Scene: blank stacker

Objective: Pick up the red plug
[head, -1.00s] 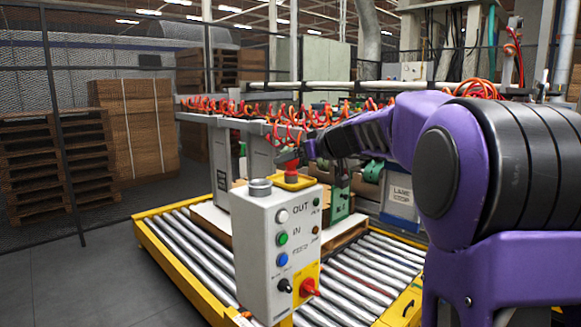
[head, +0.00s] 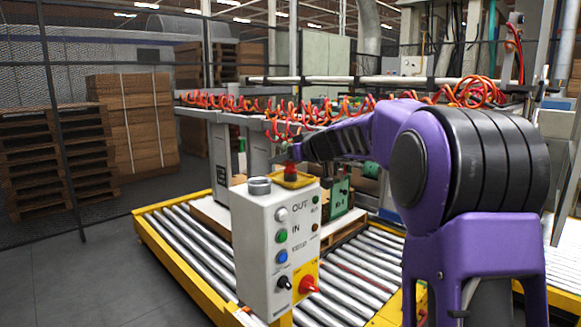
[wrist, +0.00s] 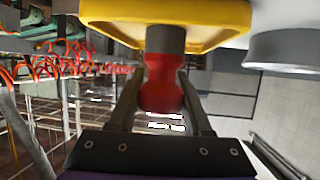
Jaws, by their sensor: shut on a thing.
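The red plug (head: 291,171) stands on the yellow plate (head: 296,181) on top of the grey control box (head: 262,240). My gripper (head: 290,163) is at the plug, at the end of my purple and black arm. In the wrist view my gripper (wrist: 161,92) has one finger on each side of the red plug (wrist: 162,82) and is shut on it. The plug's dark grey collar meets the yellow plate (wrist: 105,12); I cannot tell whether it is touching or slightly apart.
A grey round cup (head: 259,186) stands left of the plug on the box; it is close in the wrist view too (wrist: 285,48). A roller conveyor (head: 190,246) with yellow edges runs around the box. Orange coiled hoses (head: 300,122) hang behind my gripper.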

